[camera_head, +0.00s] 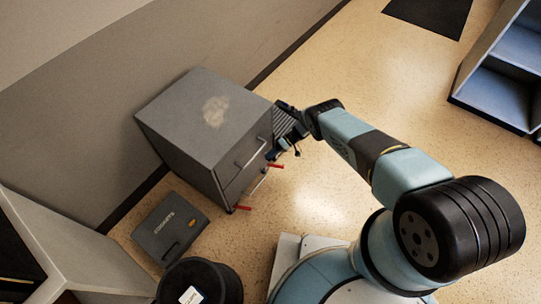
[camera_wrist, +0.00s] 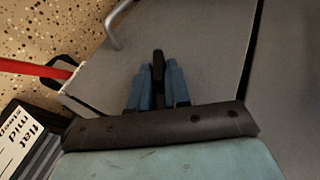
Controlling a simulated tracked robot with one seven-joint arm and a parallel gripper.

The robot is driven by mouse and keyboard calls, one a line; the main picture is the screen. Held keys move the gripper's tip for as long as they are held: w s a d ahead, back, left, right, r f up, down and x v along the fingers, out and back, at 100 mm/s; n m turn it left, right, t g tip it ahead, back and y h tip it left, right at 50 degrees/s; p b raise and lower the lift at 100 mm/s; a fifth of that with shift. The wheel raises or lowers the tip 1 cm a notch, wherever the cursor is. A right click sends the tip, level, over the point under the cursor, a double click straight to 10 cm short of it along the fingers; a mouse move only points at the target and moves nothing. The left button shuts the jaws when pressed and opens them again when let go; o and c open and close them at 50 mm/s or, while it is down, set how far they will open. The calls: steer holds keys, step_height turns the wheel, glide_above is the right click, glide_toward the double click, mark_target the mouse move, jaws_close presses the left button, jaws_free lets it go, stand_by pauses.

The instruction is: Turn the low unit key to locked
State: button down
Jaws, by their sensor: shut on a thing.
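The low unit (camera_head: 190,120) is a grey cabinet against the wall, with metal bar handles on its front. My gripper (camera_head: 278,150) is at the unit's front, near its right side. In the wrist view, my gripper (camera_wrist: 158,88) has its blue fingers close together around a dark, narrow piece, which appears to be the key (camera_wrist: 158,62), against the grey front. The fingers hide most of the key and its lock, so I cannot tell the angle of the key. A bar handle (camera_wrist: 113,25) shows at upper left of the fingers.
Red bars (camera_head: 275,165) stick out near the unit's lower front; one also shows in the wrist view (camera_wrist: 38,69). A dark grey case (camera_head: 170,228) lies on the floor beside the unit. A black bin (camera_head: 200,280) is nearer. Open floor lies right of the unit; blue-grey shelving (camera_head: 490,95) stands beyond.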

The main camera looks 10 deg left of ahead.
steer(key=shift+w+d, duration=0.1)
steer(key=shift+w, duration=0.05)
steer(key=c, duration=1.2)
jaws_free()
steer(key=v, duration=1.3)
steer(key=shift+w+d, duration=0.2)
steer(key=shift+d, duration=0.05)
